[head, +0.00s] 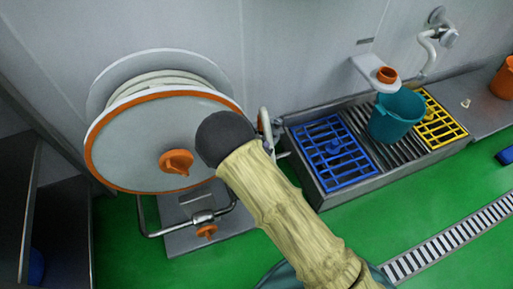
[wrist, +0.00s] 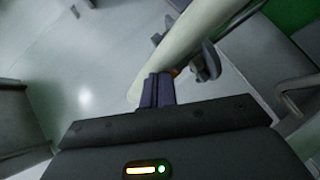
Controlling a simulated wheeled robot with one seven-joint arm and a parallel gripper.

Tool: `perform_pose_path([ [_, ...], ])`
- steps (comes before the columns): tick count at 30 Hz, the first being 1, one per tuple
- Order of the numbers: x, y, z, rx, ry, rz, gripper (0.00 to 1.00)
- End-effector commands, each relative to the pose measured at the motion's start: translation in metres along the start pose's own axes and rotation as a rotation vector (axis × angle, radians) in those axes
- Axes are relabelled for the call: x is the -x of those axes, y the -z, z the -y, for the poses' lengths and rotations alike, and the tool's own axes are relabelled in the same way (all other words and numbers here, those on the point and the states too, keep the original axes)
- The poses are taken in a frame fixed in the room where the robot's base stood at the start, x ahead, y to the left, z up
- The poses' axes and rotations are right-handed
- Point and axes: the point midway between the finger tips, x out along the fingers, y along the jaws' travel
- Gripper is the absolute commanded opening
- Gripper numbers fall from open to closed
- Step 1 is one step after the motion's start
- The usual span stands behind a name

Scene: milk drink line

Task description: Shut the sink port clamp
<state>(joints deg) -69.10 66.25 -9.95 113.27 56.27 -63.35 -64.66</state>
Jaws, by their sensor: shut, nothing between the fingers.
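My gripper (wrist: 158,76) shows in the wrist view with its dark fingers together and nothing seen between them. The fingertips are beside a pale pipe or hose (wrist: 186,42); I cannot tell if they touch it. A grey clamp-like part with a lever (wrist: 207,62) sits on that pipe, just right of the fingertips, with a bit of orange near it. I cannot tell whether this clamp is open or shut. In the head view my sleeved arm and dark wrist hide the gripper. A pale curved pipe with a grey fitting (head: 265,124) shows just right of my wrist.
A large hose reel (head: 120,150) with an orange rim stands left of my wrist. At right is a metal sink (head: 318,192) with blue (head: 330,150) and yellow (head: 440,122) grates and a teal bucket (head: 394,118). An orange cup (head: 386,75) sits on a wall bracket above.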

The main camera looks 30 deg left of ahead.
Motion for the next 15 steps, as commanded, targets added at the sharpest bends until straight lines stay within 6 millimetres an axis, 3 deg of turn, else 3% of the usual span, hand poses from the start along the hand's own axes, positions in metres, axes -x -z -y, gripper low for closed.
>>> perform_pose_path([
  [7,0.048,0.004,0.055,0.238,-0.189,-0.045,0.00],
  [12,0.070,0.006,0.073,0.351,-0.303,-0.078,0.00],
  [15,0.073,0.007,0.074,0.366,-0.321,-0.081,0.00],
])
